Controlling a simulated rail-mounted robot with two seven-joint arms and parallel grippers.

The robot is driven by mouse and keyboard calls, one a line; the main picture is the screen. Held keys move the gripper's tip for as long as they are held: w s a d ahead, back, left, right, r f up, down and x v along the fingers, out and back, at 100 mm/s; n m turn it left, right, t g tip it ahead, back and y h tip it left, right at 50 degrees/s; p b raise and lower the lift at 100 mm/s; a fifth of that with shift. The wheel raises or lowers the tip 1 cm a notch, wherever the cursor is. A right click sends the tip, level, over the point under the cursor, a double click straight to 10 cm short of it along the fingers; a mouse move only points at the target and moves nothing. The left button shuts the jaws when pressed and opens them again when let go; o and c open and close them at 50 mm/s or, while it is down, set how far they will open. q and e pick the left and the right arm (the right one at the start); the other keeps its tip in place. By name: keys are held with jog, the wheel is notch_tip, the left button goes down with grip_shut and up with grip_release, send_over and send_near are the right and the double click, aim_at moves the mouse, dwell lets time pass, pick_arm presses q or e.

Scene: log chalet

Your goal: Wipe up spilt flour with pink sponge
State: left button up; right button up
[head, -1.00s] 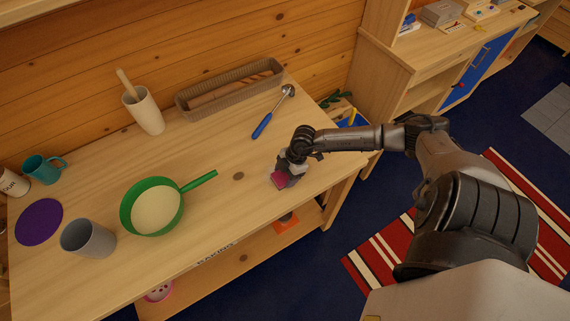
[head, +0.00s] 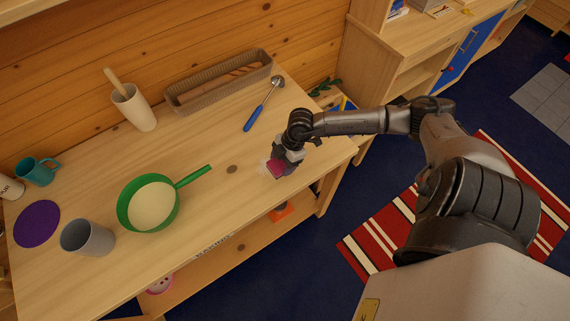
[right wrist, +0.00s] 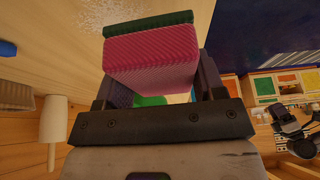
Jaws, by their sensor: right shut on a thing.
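The pink sponge (head: 277,169) is in my right gripper (head: 284,163), low at the right part of the wooden table. In the right wrist view the sponge (right wrist: 150,58) shows a pink body with a dark green layer, and the right gripper (right wrist: 157,88) is shut on it. A pale, speckled flour patch (right wrist: 103,12) lies on the table past the sponge in that view. In the head view a faint whitish bit of flour (head: 265,163) shows just left of the sponge. I cannot tell if the sponge touches the table.
A green pan (head: 125,205) with pale contents, a grey cup (head: 88,238), a purple mat (head: 37,224) and a teal mug (head: 36,172) are at left. A blue-handled tool (head: 254,119), a basket (head: 220,82) and a cream cup (head: 135,108) stand behind.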

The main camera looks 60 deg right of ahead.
jog(key=shift+r, duration=0.6)
